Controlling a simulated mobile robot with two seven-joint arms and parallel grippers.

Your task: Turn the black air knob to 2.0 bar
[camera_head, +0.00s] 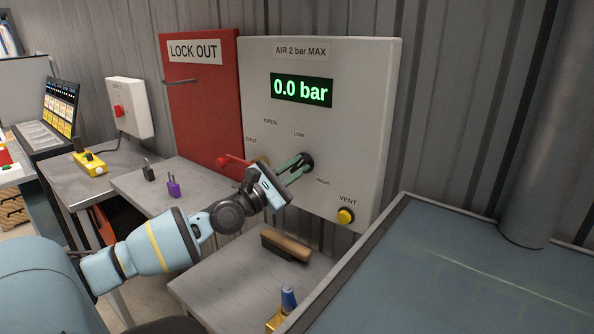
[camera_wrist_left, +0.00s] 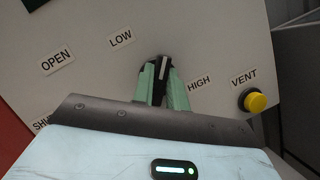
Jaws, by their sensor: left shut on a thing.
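The black air knob (camera_head: 306,161) is on the white air panel (camera_head: 368,75), between the LOW and HIGH labels. The panel's green display (camera_head: 302,90) reads 0.0 bar. My left gripper (camera_head: 299,165) is shut on the knob, its green fingers on either side of it. In the left wrist view the knob (camera_wrist_left: 162,66) shows between the fingertips with a white mark on top. The red valve lever (camera_head: 232,161) sits left of the knob, by OPEN and SHUT. My right gripper is not in view.
A yellow VENT button (camera_head: 345,216) is below right of the knob. A red lock-out board (camera_head: 203,110) stands at the left. Padlocks (camera_head: 173,187), a wooden-handled brush (camera_head: 285,246) and a brass fitting with a blue top (camera_head: 284,308) are on the benches below.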

